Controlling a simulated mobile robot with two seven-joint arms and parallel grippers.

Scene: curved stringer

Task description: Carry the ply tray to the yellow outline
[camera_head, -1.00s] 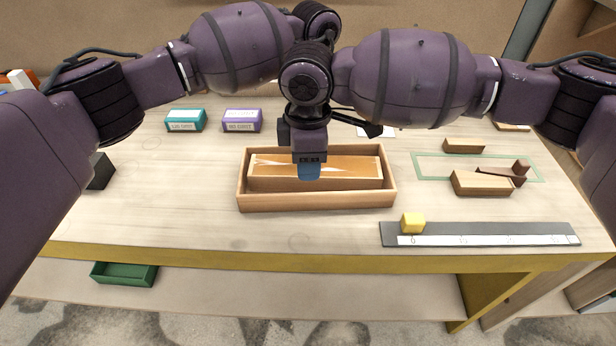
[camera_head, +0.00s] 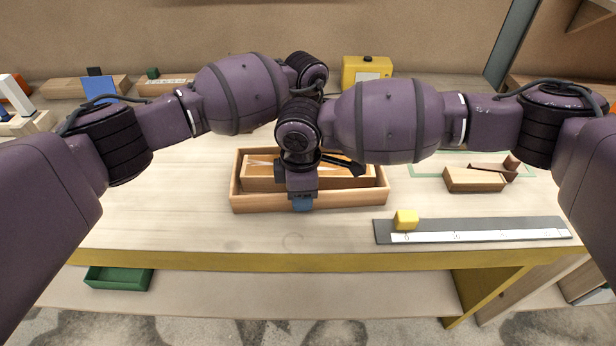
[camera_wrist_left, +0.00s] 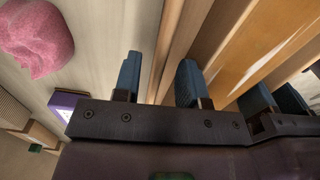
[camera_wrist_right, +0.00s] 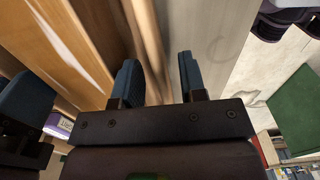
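The ply tray (camera_head: 370,196) is a shallow wooden box at the middle of the table with a ply-faced wooden piece (camera_head: 345,176) inside. My right gripper (camera_head: 303,203) is at its near long wall. In the right wrist view the fingers (camera_wrist_right: 160,82) are open, one on each side of that wall. My left gripper is hidden behind my right arm in the head view. In the left wrist view its open fingers (camera_wrist_left: 158,82) stand on each side of the opposite wall (camera_wrist_left: 166,45). I cannot make out a yellow outline.
A grey ruler strip (camera_head: 550,222) with a yellow cube (camera_head: 406,219) lies front right. Wooden blocks (camera_head: 474,180) lie by a pale green outline (camera_head: 419,176). A yellow box (camera_head: 366,73) stands at the back. A pink lump (camera_wrist_left: 38,38) shows in the left wrist view. Table left of the tray looks clear.

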